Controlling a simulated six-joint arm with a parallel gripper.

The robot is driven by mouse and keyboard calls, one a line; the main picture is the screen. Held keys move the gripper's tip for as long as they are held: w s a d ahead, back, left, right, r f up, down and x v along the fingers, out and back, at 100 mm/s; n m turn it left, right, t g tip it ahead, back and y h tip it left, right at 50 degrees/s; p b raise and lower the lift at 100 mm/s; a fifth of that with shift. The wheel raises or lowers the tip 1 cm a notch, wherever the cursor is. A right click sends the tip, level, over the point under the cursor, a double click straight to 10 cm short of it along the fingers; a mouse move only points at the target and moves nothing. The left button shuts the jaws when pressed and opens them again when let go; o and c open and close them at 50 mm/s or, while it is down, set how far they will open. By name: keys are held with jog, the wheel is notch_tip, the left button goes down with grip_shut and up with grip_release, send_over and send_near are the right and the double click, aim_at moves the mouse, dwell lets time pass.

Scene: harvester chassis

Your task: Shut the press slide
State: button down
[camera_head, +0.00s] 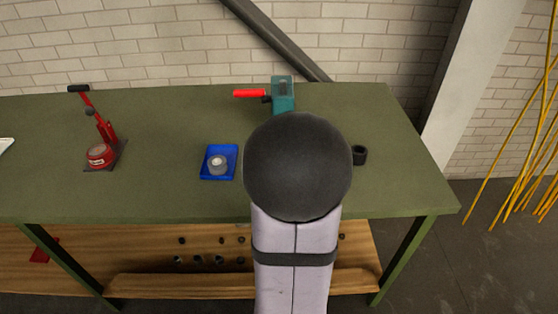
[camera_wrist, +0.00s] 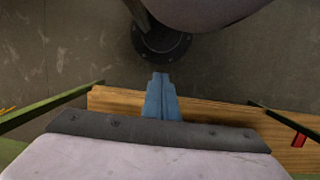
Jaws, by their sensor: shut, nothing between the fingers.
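A teal block-shaped device (camera_head: 283,93) with a red handle (camera_head: 249,93) pointing left stands at the back of the green workbench, its lower part partly hidden by my arm. A red lever device (camera_head: 101,140) with a raised black-ended handle stands on a dark plate at the bench's left. I cannot tell for sure which one carries the press slide, or how far the slide is open. My gripper (camera_wrist: 160,76) shows in the wrist view as blue-grey fingers, shut and empty. Nothing touches it there, and neither device shows in that view. My arm hides it in the head view.
A blue tray (camera_head: 205,174) holds a round metal part (camera_head: 217,164) on the bench. A dark cylinder (camera_head: 359,155) stands right of my arm. The wooden lower shelf (camera_head: 150,276) bears several small dark parts. Yellow rods (camera_head: 520,150) stand at the far right. The bench's left-middle is clear.

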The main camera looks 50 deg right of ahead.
jog(key=s+d+r+n+h+p, duration=0.3)
jog(key=s+d+r+p, duration=0.75)
jog(key=d+p, duration=0.4)
jog(key=w+d+n+t+h, duration=0.2)
jog(key=w+d+n+t, duration=0.15)
jog(key=w+n, duration=0.5)
jog(key=w+a+r+n+t+y, duration=0.1)
jog(key=w+a+r+n+t, duration=0.15)
jog(key=w, duration=0.35)
jog(key=w+a+r+n+t+y, duration=0.2)
jog(key=w+a+n+t, duration=0.1)
jog(key=w, duration=0.3)
jog(key=b+x, duration=0.2)
jog(key=x, duration=0.7)
jog(key=shift+w+f, duration=0.1)
jog(key=shift+f, duration=0.15)
jog(key=shift+w+d+p, duration=0.65)
jog(key=shift+w+d, duration=0.35)
jog(key=shift+w, duration=0.1)
jog(key=shift+w+d+f+p, duration=0.2)
jog(key=shift+w+d+p, duration=0.15)
jog(key=shift+w+d, duration=0.2)
jog(key=shift+w+d, duration=0.1)
